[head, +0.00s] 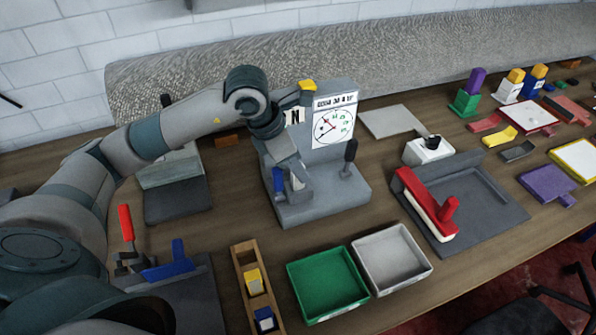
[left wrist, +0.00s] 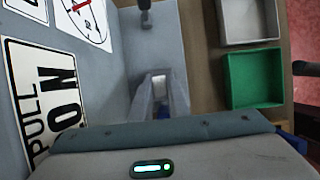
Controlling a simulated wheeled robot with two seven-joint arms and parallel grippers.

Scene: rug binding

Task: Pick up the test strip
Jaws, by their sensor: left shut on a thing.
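A grey tester (head: 322,195) with a dial and a lettered back panel stands on the bench in the head view. My left gripper (head: 292,188) points down in front of its panel, over the left part of its base. In the left wrist view the fingers (left wrist: 160,98) are close together, shut on a small pale piece (left wrist: 158,80) that appears to be the test strip. A blue part (head: 278,180) shows beside the fingers in the head view. The fingers hide most of the strip, and I cannot tell whether it touches the tester. My right gripper is out of view.
A green tray (head: 328,284) and a light grey tray (head: 392,259) stand in front of the tester. A wooden rack (head: 244,275) with yellow and blue blocks is to their left. The tester's dark lever (head: 349,157) rises beside the gripper.

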